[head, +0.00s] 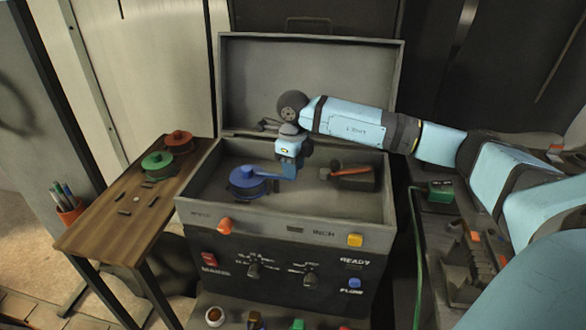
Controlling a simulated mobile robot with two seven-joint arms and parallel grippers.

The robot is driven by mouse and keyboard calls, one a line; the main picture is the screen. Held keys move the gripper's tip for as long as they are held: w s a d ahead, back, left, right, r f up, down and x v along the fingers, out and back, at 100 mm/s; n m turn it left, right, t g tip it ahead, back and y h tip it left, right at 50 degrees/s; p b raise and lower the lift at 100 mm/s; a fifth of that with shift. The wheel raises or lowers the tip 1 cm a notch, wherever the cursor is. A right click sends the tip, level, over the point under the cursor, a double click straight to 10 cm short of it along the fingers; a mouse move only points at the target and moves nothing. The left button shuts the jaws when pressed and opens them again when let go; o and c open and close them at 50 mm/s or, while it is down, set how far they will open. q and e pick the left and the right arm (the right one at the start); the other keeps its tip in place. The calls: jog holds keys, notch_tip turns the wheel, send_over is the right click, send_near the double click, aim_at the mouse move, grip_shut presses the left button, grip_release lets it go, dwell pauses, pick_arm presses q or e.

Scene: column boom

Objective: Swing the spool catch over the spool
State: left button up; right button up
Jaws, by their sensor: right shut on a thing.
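A blue spool (246,182) with a raised hub sits in the left part of the open grey case. A flat blue bar (274,174), which looks like the spool catch, runs from the spool's right side to my right gripper. My right gripper (289,173) points down into the case, just right of the spool, and is shut on the bar's right end. The fingertips and the bar's far end are partly hidden, so I cannot tell how far the bar lies over the spool. My left gripper is out of view.
An orange lever (349,172) lies on a dark block (357,183) in the case's right half. The raised lid (310,70) stands behind. Green (157,162) and red (178,139) spools sit on the wooden side table (130,233). A dark bench (440,230) is at right.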

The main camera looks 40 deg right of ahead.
jog(key=shift+r, duration=0.1)
dwell(0.3)
jog(key=o, duration=0.9)
notch_tip(320, 180, up, 14)
jog(key=shift+f, duration=0.1)
dwell(0.3)
